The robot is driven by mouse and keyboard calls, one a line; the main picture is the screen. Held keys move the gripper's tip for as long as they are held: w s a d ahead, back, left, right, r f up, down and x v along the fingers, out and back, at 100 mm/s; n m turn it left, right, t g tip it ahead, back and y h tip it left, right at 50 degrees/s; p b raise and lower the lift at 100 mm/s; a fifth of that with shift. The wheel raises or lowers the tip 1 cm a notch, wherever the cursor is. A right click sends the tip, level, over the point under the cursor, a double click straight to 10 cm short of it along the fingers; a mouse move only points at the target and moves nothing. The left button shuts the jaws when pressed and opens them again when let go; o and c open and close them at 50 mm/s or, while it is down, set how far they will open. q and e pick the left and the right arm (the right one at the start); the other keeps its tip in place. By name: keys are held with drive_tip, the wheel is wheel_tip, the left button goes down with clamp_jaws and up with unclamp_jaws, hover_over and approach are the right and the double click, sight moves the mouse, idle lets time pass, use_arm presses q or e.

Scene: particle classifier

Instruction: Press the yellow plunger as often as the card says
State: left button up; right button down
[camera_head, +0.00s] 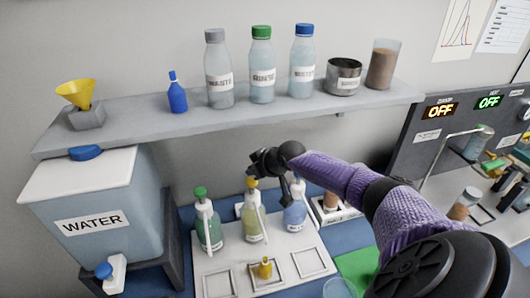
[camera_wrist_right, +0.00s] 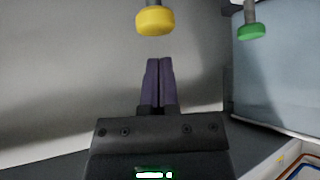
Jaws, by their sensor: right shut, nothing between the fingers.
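The yellow plunger (camera_head: 251,183) tops the middle of three pump bottles, on a bottle (camera_head: 250,220) with yellowish liquid. My right gripper (camera_head: 256,160) is just above and beside it, partly in front of the bottle row. In the right wrist view the fingers (camera_wrist_right: 160,66) are shut and empty, and the yellow plunger (camera_wrist_right: 155,20) shows beyond their tips with a visible gap. The green plunger (camera_head: 200,192) is to the left in the head view and also shows in the right wrist view (camera_wrist_right: 251,31). The card's wording cannot be read. My left gripper is not in view.
A blue-capped pump bottle (camera_head: 295,215) stands right of the yellow one. The WATER tank (camera_head: 95,215) is at left. A shelf (camera_head: 140,118) with bottles runs above.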

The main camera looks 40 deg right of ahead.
wheel_tip(320, 180, up, 5)
drive_tip(key=p, duration=0.5)
drive_tip(key=shift+r, duration=0.15)
drive_tip(key=shift+f, duration=0.2)
